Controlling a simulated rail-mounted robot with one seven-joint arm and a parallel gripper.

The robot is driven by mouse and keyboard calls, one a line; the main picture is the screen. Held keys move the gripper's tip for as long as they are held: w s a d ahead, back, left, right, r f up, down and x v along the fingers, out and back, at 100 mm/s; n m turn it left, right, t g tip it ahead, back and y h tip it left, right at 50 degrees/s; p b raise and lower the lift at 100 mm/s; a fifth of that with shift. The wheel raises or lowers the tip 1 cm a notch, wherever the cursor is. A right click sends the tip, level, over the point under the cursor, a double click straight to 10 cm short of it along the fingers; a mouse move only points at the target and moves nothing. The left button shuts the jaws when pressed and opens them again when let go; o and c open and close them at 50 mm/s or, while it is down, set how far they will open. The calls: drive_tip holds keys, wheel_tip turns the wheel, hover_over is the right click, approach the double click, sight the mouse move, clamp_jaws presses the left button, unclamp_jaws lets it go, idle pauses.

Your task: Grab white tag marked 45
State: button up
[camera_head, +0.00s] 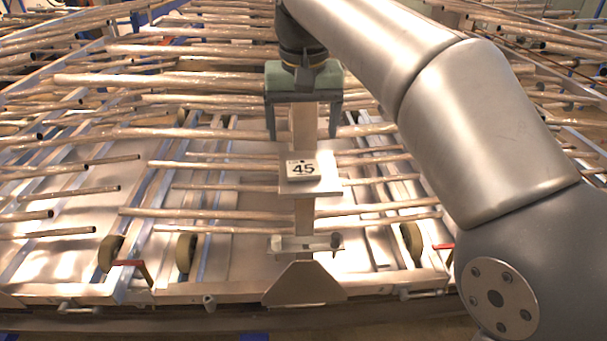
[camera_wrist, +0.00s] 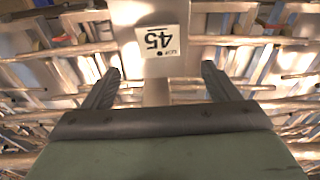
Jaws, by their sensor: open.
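The white tag marked 45 (camera_head: 302,169) sits on a small flat plate (camera_head: 326,187) on an upright metal post in the head view. In the wrist view the tag (camera_wrist: 159,41) appears upside down, centred beyond the fingertips. My gripper (camera_head: 304,136) is open and empty. It is above and behind the tag in the head view, with a finger on each side of the post. In the wrist view my gripper (camera_wrist: 160,73) has its two fingers spread wide, pointing towards the tag, and does not touch it.
The post (camera_head: 304,214) stands on a flared base (camera_head: 304,284) with a short crossbar (camera_head: 291,245). Many horizontal metal pipes (camera_head: 190,213) fill both sides. Round rollers (camera_head: 411,241) sit low by the front rail. There is open space in front of the tag.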

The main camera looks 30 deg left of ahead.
sight(303, 168)
wheel_tip(303, 168, down, 2)
drive_tip(key=shift+w+a+f, duration=0.1)
drive_tip(key=shift+w+f, duration=0.05)
drive_tip(key=shift+f, duration=0.05)
wheel_tip(303, 168, down, 4)
drive_tip(key=shift+f, duration=0.6)
drive_tip(key=c, duration=1.1)
